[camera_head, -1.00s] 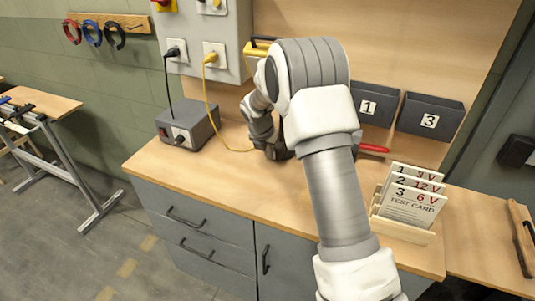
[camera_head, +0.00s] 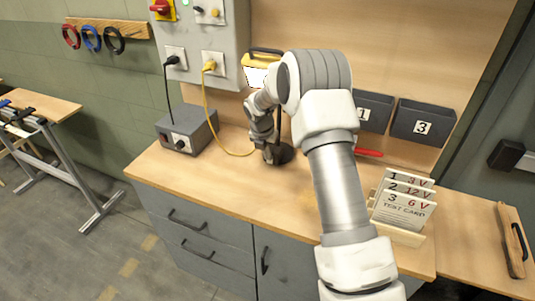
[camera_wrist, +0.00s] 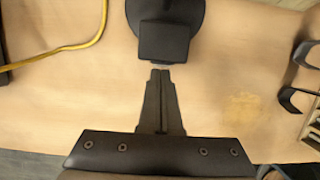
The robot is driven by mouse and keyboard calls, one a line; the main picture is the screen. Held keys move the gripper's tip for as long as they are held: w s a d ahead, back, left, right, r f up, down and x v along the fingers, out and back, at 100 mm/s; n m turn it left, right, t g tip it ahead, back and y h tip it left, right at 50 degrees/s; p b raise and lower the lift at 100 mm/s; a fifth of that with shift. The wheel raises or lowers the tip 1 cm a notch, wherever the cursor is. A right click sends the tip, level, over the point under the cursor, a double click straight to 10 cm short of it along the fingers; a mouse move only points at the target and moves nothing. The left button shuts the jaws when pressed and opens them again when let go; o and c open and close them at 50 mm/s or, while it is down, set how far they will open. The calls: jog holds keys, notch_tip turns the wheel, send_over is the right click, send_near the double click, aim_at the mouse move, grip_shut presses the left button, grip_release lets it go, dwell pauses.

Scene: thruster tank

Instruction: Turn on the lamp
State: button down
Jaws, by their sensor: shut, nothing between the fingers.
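The lamp has a yellow head (camera_head: 262,59) with a dark handle, and its front face shows bright white. Its dark round base (camera_head: 284,153) stands on the workbench, partly behind my gripper (camera_head: 271,160). In the wrist view the base (camera_wrist: 186,12) is at the top, with a black block (camera_wrist: 163,42) sticking out toward me. My gripper (camera_wrist: 160,73) is shut and empty, pointing at the block's near edge. The tips look very close to it; I cannot tell whether they touch. My arm hides part of the lamp's stem.
A yellow cable (camera_head: 213,120) runs from a wall socket down to the bench near the lamp. A grey box (camera_head: 187,131) stands to the left. Test cards (camera_head: 402,200) in a wooden holder and numbered bins (camera_head: 423,121) are to the right. The bench front is clear.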

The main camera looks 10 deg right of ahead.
jog(key=shift+r+p, duration=0.4)
jog(key=shift+r, duration=0.25)
jog(key=shift+r, duration=0.2)
jog(key=s+a+r+b, duration=0.2)
jog(key=s+a, duration=0.5)
jog(key=s, duration=0.3)
jog(key=shift+s+r, duration=0.2)
jog(key=shift+s, duration=0.15)
jog(key=shift+a+r, duration=0.1)
